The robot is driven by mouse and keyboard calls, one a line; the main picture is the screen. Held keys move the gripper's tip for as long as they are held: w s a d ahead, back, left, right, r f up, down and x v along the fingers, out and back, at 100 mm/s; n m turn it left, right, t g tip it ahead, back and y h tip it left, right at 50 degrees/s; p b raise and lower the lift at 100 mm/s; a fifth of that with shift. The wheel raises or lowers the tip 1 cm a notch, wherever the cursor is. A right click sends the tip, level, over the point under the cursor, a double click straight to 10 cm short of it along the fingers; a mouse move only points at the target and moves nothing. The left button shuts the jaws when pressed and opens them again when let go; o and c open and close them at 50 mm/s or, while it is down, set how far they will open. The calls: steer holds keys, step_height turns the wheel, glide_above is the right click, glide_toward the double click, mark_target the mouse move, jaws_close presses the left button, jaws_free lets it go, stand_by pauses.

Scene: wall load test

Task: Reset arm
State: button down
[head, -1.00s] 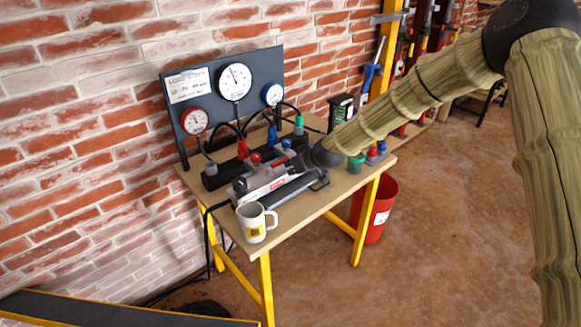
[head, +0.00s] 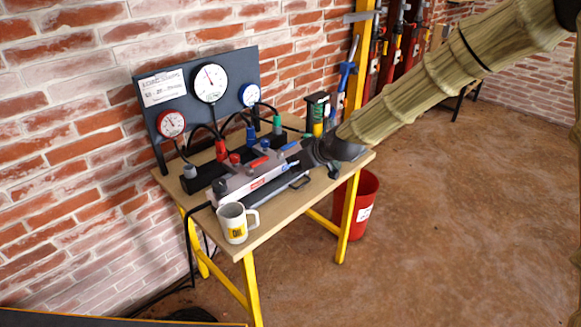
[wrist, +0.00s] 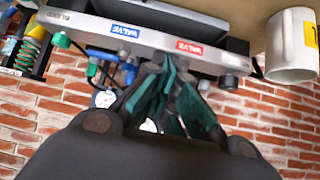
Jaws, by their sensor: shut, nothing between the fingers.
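My arm, in a tan ribbed cover, comes in from the upper right of the head view. My gripper (head: 314,160) is above the right part of the wooden table, close to the grey hand pump with the red label (head: 258,182). In the wrist view my gripper (wrist: 165,75) has its dark green fingers together and empty, just in front of the pump's grey body (wrist: 135,38) with its blue and red VALVE labels. The wrist view looks upside down. I cannot tell whether the fingertips touch the pump.
A white mug (head: 233,223) stands at the table's (head: 270,231) front left corner. A dark gauge panel (head: 188,78) with three dials and hoses stands behind. A red bin (head: 358,206) is beside the table. The floor (head: 450,230) at right is clear.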

steer(key=shift+s+d+r, duration=0.15)
steer(key=shift+d+r, duration=0.05)
steer(key=shift+r, duration=0.05)
steer(key=shift+f, duration=0.1)
steer(key=s+d+f+m+g+h, duration=0.15)
steer(key=s+d+f, duration=0.25)
steer(key=s+f, duration=0.85)
steer(key=s+d+f+m+g+h, duration=0.1)
steer(key=s+d+f+m+g, duration=0.2)
steer(key=s+f, duration=1)
steer(key=s+d+f+m+g+h, duration=0.1)
steer(key=s+d+f, duration=0.3)
steer(key=s, duration=0.4)
steer(key=s+d+f+m+g+h, duration=0.1)
steer(key=s+d+f, duration=0.2)
steer(key=s, duration=0.6)
steer(key=s+d+f+m+g+h, duration=0.1)
steer(key=s+d+f, duration=0.3)
steer(key=s, duration=0.4)
steer(key=shift+s+d+f+m, duration=0.15)
steer(key=shift+d+f+m, duration=0.2)
steer(key=shift+f, duration=0.4)
steer(key=shift+h, duration=0.25)
